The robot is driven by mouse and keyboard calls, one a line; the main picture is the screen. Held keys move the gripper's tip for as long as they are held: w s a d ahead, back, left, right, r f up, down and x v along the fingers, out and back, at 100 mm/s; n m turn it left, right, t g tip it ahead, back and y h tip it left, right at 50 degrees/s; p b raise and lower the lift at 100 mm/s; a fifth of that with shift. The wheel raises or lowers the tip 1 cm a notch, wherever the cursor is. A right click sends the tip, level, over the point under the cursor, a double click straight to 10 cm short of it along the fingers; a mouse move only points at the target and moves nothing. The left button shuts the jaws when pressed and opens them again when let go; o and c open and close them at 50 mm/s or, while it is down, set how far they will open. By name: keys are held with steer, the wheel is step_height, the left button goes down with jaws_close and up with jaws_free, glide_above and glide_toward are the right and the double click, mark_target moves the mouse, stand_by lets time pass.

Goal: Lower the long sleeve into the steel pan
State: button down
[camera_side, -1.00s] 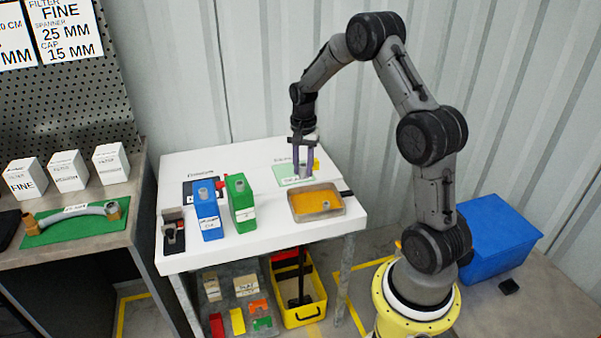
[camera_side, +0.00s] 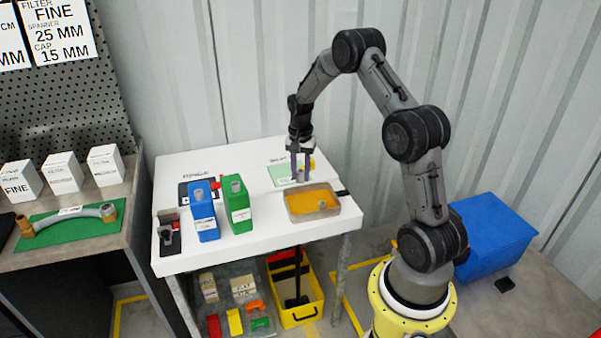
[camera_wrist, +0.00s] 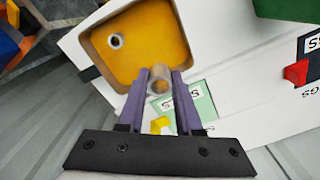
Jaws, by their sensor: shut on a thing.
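The steel pan (camera_side: 331,213) lies on the white table and holds orange-yellow liquid or lining; its rim (camera_wrist: 185,68) shows in the wrist view. My gripper (camera_side: 300,180) points down just behind the pan's back edge. In the wrist view my gripper (camera_wrist: 160,76) has its purple fingers shut on a pale see-through tube, the long sleeve (camera_wrist: 159,84). The sleeve's end appears beside the pan's rim, outside the orange area. Its height above the table is hard to tell. A small grey ring-like part (camera_wrist: 116,41) sits inside the pan.
A green mat (camera_side: 282,174) lies beside the gripper, with a yellow piece (camera_wrist: 161,124) near it. Blue (camera_side: 205,222) and green (camera_side: 237,210) containers stand left of the pan. A black holder (camera_side: 169,237) stands at the table's left edge.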

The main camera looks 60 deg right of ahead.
mark_target(301, 181)
steer(key=shift+f, duration=0.15)
steer(key=shift+f, duration=1.55)
steer(key=shift+f, duration=2.5)
stand_by(1.1)
steer(key=c, duration=0.5)
jaws_free()
steer(key=shift+r, duration=0.15)
